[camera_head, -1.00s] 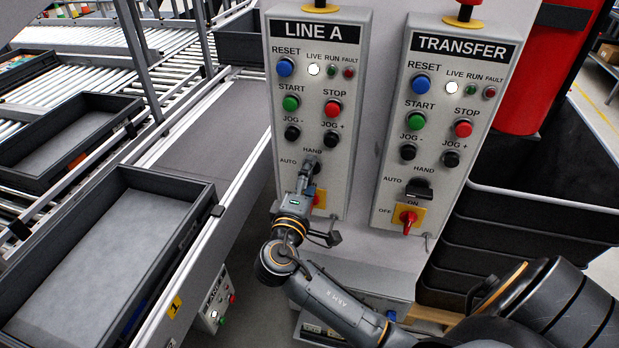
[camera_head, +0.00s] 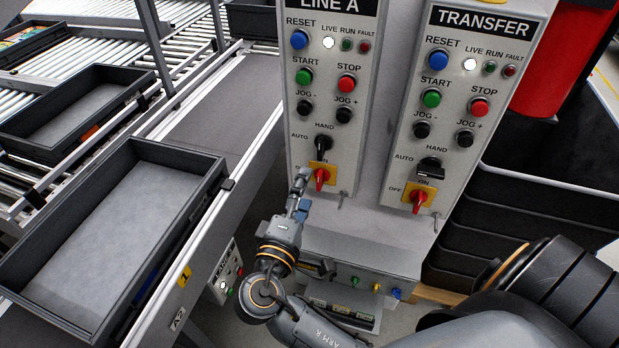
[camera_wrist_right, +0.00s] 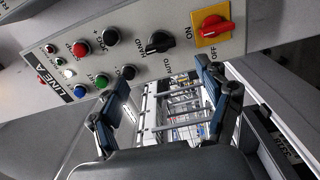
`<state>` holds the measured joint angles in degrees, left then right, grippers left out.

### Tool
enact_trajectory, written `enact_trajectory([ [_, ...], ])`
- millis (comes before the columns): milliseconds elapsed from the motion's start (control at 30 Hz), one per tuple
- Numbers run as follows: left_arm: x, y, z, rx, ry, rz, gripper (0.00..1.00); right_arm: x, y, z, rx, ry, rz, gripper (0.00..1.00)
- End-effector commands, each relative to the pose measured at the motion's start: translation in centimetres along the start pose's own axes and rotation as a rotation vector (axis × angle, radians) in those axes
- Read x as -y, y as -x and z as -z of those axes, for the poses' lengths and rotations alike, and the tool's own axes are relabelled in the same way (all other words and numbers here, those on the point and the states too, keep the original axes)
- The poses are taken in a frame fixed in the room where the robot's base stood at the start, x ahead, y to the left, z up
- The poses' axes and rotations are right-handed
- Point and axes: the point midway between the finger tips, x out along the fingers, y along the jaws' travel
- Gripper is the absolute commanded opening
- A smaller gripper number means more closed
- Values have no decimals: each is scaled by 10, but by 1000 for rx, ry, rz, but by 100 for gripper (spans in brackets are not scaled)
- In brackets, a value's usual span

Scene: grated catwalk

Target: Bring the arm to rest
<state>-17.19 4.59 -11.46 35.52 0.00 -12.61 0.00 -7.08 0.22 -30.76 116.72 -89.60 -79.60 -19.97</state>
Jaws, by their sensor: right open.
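My right gripper (camera_head: 302,188) is in front of the lower part of the LINE A panel (camera_head: 328,128), just left of its red ON/OFF switch (camera_head: 321,178). In the right wrist view its two fingers (camera_wrist_right: 165,98) stand apart with nothing between them. The black HAND/AUTO selector (camera_wrist_right: 159,42) and the red switch (camera_wrist_right: 215,26) show beyond the fingers, apart from them. In the head view the HAND/AUTO selector (camera_head: 323,143) is fully uncovered, above the gripper. My left gripper is not in view.
The TRANSFER panel (camera_head: 465,105) stands to the right, with black crates (camera_head: 540,190) beside it. A grey tray (camera_head: 115,240) lies on the conveyor at left. A small control box (camera_head: 226,272) hangs below the conveyor edge.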

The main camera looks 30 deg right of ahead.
Motion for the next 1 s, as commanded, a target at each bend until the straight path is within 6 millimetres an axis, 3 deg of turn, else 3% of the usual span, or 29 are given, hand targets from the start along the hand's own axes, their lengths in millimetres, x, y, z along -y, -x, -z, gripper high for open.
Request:
enact_trajectory([
  [567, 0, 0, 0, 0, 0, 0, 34, 1, 3, 0, -1, 1, 1, 77],
  [667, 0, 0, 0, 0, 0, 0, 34, 14, 2, 6, -23, 18, 22, 77],
  [767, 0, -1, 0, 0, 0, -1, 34, 54, 0, 19, -82, 64, 90, 77],
  [867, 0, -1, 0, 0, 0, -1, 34, 119, 0, 33, -165, 120, 209, 77],
  [1000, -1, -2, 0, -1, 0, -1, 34, 228, 12, 34, -263, 172, 430, 77],
])
